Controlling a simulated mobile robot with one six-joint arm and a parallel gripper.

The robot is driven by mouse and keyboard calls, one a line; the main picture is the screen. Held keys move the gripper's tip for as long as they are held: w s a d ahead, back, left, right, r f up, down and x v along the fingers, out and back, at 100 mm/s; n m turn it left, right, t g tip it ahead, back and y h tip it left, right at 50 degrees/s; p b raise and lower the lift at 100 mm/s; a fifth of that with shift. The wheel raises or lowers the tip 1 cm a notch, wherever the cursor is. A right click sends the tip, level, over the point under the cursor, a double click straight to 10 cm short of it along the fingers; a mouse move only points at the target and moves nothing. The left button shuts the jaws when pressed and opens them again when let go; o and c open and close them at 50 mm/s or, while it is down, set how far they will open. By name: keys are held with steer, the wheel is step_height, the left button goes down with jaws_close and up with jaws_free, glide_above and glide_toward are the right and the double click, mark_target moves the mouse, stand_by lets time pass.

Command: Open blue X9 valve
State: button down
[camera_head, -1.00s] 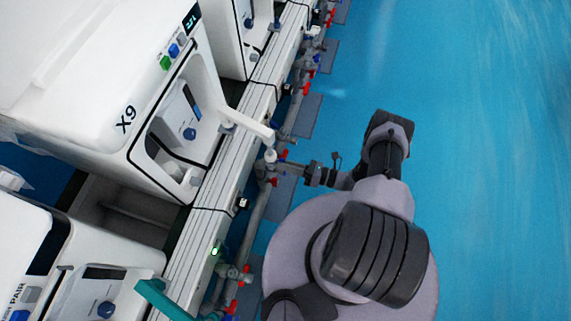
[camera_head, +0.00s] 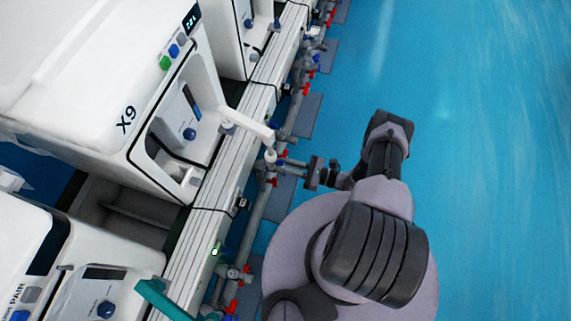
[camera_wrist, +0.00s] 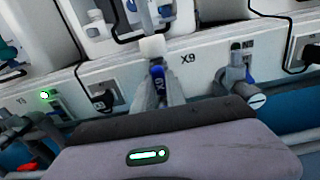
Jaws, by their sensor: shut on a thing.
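The blue X9 valve handle (camera_wrist: 158,84) shows in the wrist view below a white cap, to the left of the "X9" label on the rail. My gripper (camera_wrist: 160,88) has its two grey fingers on either side of the handle and is shut on it. In the head view my gripper (camera_head: 290,163) reaches left to the pipework beside the machine marked X9 (camera_head: 125,118). The blue handle cannot be made out there.
Another grey valve with a blue part (camera_wrist: 240,78) stands right of the label. Red handles (camera_head: 285,154) sit along the pipe near my gripper. A white rail (camera_head: 215,190) runs along the machines. The blue floor (camera_head: 480,150) at right is clear.

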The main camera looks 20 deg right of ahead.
stand_by(0.4)
steer(key=c, duration=1.4)
jaws_free()
steer(key=shift+o, duration=0.2)
steer(key=shift+d, duration=0.1)
steer(key=p+v, duration=0.1)
steer(key=v, duration=1.6)
steer(key=shift+s, duration=0.15)
steer(key=shift+d, duration=0.1)
